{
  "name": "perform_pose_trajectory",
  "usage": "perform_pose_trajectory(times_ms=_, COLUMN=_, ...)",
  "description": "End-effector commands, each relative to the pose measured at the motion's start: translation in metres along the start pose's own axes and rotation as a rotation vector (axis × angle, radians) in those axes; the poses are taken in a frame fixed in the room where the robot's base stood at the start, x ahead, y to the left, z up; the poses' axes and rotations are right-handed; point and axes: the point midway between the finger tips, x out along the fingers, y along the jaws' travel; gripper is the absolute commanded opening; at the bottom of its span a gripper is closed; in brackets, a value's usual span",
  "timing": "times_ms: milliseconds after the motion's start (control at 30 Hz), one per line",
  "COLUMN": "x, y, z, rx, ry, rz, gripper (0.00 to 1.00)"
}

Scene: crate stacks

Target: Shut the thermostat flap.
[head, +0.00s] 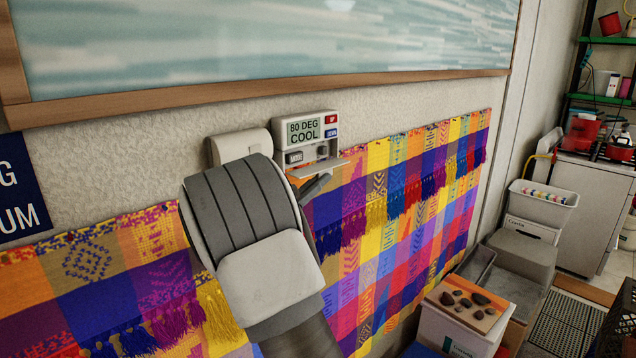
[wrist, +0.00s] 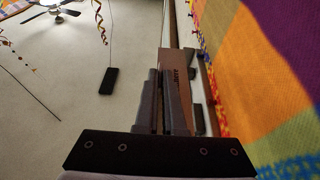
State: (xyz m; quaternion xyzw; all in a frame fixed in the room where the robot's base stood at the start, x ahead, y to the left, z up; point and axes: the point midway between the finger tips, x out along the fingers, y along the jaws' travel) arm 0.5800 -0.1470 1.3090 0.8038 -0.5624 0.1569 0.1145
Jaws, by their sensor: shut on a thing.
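The white thermostat (head: 309,130) is on the wall in the head view, its display reading "80 DEG COOL". Its flap (head: 326,167) is hinged down at the bottom and sticks out from the wall, so it stands open. My gripper (head: 318,183) reaches up from below, its dark fingers at the flap's underside. In the wrist view my gripper (wrist: 166,75) looks upward, its fingers close together against the brownish flap (wrist: 182,62). It is shut on the flap; the exact contact is partly hidden by my fingers.
A white switch box (head: 238,144) is left of the thermostat, close to my wrist. A framed picture (head: 260,45) hangs above and a colourful woven cloth (head: 400,200) hangs below. Crates and a box of stones (head: 468,300) stand at lower right.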

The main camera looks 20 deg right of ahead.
Motion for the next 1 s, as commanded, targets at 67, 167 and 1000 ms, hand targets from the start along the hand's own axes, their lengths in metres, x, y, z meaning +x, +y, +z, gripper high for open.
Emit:
perform_pose_trajectory(times_ms=67, x=0.001, y=0.000, z=-0.003, rx=0.001, ry=0.004, rz=0.001, gripper=0.00)
perform_pose_trajectory(times_ms=167, x=0.001, y=0.000, z=-0.003, rx=-0.003, ry=0.005, rz=-0.001, gripper=0.00)
perform_pose_trajectory(times_ms=1000, x=0.013, y=0.006, z=-0.032, rx=-0.475, ry=0.006, rz=-0.198, gripper=0.00)
